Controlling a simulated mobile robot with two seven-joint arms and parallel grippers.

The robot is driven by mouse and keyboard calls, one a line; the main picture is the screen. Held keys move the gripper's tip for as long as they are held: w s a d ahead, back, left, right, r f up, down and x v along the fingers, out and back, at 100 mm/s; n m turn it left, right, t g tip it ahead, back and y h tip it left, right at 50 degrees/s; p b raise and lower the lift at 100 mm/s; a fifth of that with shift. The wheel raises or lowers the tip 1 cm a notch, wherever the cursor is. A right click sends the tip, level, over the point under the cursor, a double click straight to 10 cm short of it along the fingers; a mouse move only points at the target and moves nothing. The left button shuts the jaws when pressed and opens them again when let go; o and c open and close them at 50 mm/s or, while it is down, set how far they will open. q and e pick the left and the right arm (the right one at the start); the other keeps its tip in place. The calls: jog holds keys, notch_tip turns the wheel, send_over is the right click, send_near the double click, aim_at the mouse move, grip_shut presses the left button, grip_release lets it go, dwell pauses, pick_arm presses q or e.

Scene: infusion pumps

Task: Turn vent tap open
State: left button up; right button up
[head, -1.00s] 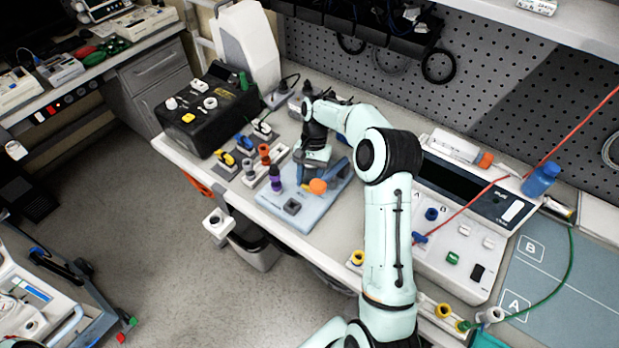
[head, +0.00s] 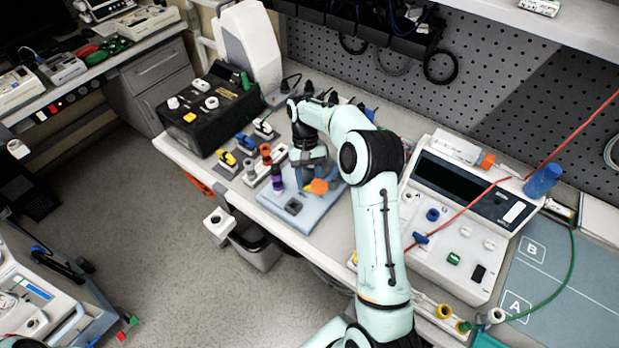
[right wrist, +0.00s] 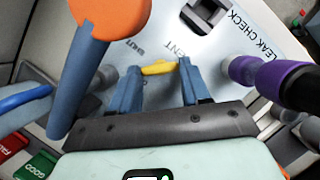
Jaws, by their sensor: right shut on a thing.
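The vent tap is a small yellow handle (right wrist: 159,68) on a pale blue board (head: 268,196), beside printed letters reading "ENT" and "SHUT" in the right wrist view. My right gripper (right wrist: 160,82) has its two blue fingers on either side of the handle and is shut on it. In the head view my right gripper (head: 306,182) reaches down onto the board just left of an orange knob (head: 319,186). The orange knob with its blue lever (right wrist: 68,95) stands close to the fingers in the wrist view. My left gripper is not in view.
A purple-banded black part (head: 277,180) stands at the board's left edge, and a dark square socket (head: 293,206) sits at its front. A black box (head: 212,112) stands at the back left. A white console (head: 455,235) stands right of my arm.

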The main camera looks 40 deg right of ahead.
jog(key=shift+n, duration=0.3)
jog(key=shift+r, duration=0.1)
jog(key=o, duration=0.8)
jog(key=v, duration=1.2)
jog(key=shift+a, duration=0.15)
